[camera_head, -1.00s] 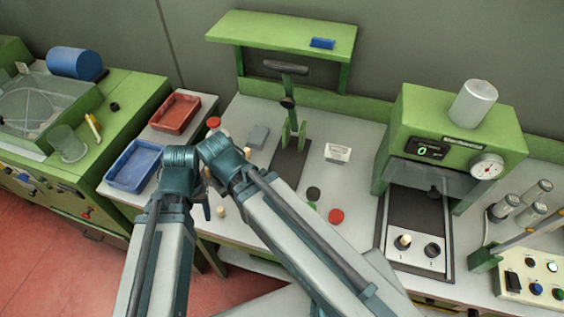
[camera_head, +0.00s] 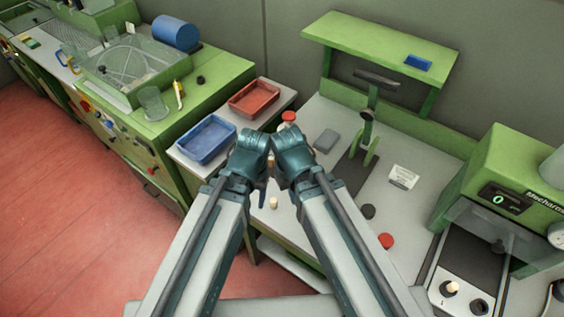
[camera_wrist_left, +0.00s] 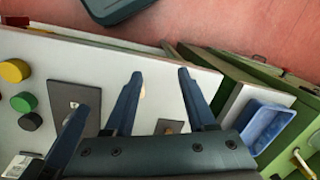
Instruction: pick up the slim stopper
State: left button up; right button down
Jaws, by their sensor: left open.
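A small pale stopper (camera_head: 274,202) stands near the front edge of the bench, just right of my left gripper's visible finger in the head view. My left gripper (camera_wrist_left: 160,72) is open in the left wrist view, with nothing seen held between its fingers. A pale stopper (camera_wrist_left: 142,92) shows partly behind one finger there. Another small stopper (camera_wrist_left: 170,128) sits on a dark plate beyond the gripper body. I cannot tell which stopper is the slim one. My right wrist is beside the left one in the head view; its fingers are hidden.
A blue tray (camera_head: 203,150) and a red tray (camera_head: 273,97) lie left of the bench. A green press (camera_head: 365,147), dark disc (camera_head: 368,211), red disc (camera_head: 386,241) and white card (camera_head: 403,177) stand to the right.

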aim_at(270, 159)
jog(key=j+z, duration=0.4)
jog(key=k+j+z, duration=0.15)
jog(key=j+z, duration=0.25)
jog(key=k+j+z, duration=0.15)
jog(key=j+z, duration=0.3)
